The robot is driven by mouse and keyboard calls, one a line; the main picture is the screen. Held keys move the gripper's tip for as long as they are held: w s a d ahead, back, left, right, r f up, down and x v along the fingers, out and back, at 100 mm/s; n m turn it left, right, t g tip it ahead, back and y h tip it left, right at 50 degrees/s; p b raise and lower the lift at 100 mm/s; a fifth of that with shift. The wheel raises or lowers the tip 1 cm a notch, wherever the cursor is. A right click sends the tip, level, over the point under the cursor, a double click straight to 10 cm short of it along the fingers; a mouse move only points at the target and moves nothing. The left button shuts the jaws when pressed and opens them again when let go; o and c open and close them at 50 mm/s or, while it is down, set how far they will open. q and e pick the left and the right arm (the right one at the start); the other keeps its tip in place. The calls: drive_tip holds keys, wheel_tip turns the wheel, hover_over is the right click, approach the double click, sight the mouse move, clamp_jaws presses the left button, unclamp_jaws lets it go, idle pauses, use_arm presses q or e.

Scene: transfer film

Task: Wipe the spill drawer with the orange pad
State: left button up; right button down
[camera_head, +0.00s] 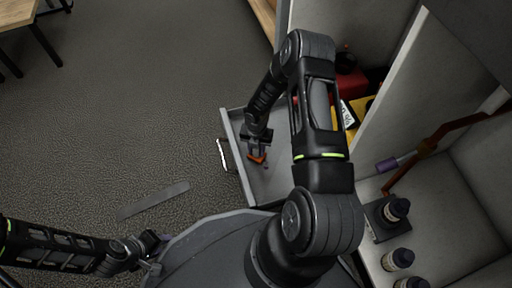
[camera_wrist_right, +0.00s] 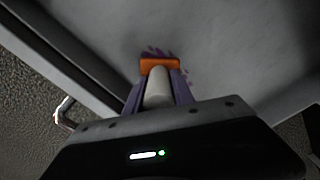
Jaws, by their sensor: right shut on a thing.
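The grey drawer (camera_head: 235,128) stands pulled out from the cabinet; its floor (camera_wrist_right: 230,60) fills much of the right wrist view. My right gripper (camera_head: 256,152) is inside it, shut on the pale handle (camera_wrist_right: 157,90) of the orange pad (camera_wrist_right: 159,65). The pad also shows in the head view (camera_head: 257,159), low at the drawer floor; I cannot tell whether it touches. Ragged purple spill marks (camera_wrist_right: 152,51) show just beyond and beside the pad, partly hidden by it. My left gripper (camera_head: 152,256) is at the lower left, away from the drawer; its jaw opening is unclear.
A metal handle (camera_head: 222,154) is on the drawer's front. Red and yellow items (camera_head: 350,84) are behind my right arm. Dark bottles (camera_head: 397,260) stand at the lower right, below a reddish-brown pipe (camera_head: 420,155). Open carpet (camera_head: 130,100) lies to the left.

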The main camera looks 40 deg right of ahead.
sight(259, 162)
drive_tip(key=shift+s+a, duration=0.3)
drive_tip(key=shift+s, duration=0.45)
drive_tip(key=shift+s+a+f, duration=0.15)
drive_tip(key=shift+s+a, duration=0.1)
drive_tip(key=shift+s, duration=0.55)
drive_tip(key=shift+s, duration=0.1)
drive_tip(key=shift+s+a+p, duration=0.3)
drive_tip(key=shift+s, duration=0.5)
drive_tip(key=shift+s+a, duration=0.3)
drive_tip(key=shift+s, duration=0.55)
